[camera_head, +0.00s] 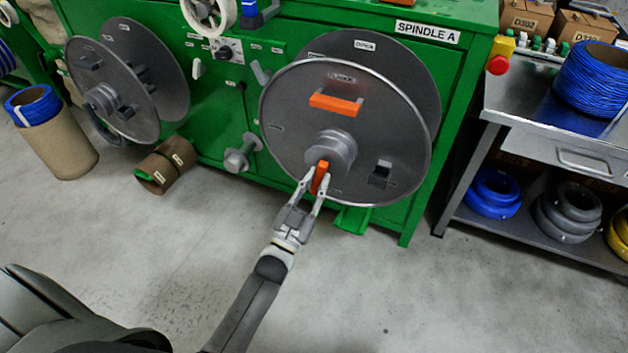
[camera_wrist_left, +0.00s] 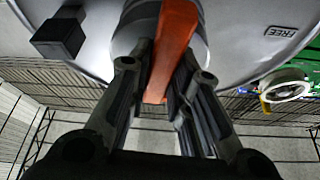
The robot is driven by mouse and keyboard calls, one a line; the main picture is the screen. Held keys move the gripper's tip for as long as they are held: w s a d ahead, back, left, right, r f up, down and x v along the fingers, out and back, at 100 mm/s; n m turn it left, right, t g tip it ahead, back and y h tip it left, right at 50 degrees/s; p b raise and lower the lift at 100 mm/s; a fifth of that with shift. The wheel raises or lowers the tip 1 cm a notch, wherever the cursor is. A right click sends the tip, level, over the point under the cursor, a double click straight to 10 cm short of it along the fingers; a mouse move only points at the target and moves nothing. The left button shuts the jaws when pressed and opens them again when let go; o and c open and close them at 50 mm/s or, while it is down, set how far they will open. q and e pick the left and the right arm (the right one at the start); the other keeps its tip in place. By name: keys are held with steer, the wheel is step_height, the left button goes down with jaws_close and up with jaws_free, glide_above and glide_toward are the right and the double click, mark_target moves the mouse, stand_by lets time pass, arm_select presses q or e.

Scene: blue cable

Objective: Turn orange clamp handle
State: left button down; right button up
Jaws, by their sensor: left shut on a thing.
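The orange clamp handle (camera_head: 320,178) sits on the grey hub (camera_head: 331,149) at the centre of the large grey reel (camera_head: 285,113) on the spindle marked SPINDLE A. It points downward from the hub in the head view. My left gripper (camera_head: 316,186) reaches up from below and is shut on the handle. In the left wrist view the handle (camera_wrist_left: 172,45) runs between the two fingers (camera_wrist_left: 160,95), in front of the round hub. The fingers hide part of its sides. My right gripper is not in view.
A second orange bracket (camera_head: 336,104) and a dark block (camera_head: 379,175) are on the reel's face. The green machine (camera_head: 470,60) stands behind it. A metal cart (camera_head: 520,125) with blue cable (camera_head: 592,78) stands at the right. The floor in front is clear.

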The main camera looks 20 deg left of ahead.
arm_select(q)
steer(key=shift+d+f+n+y, duration=0.15)
steer(key=shift+n+y, duration=0.25)
steer(key=shift+n, duration=0.5)
steer(key=shift+d+n+y, duration=0.1)
steer(key=shift+n+y, duration=0.5)
steer(key=shift+n, duration=0.2)
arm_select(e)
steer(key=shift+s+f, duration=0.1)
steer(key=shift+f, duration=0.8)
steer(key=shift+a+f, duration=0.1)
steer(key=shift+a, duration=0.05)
arm_select(q)
steer(key=c, duration=1.3)
jaws_free()
steer(key=shift+s, duration=0.25)
steer(key=v, duration=1.1)
steer(key=shift+s+f, duration=0.2)
steer(key=shift+f, duration=0.1)
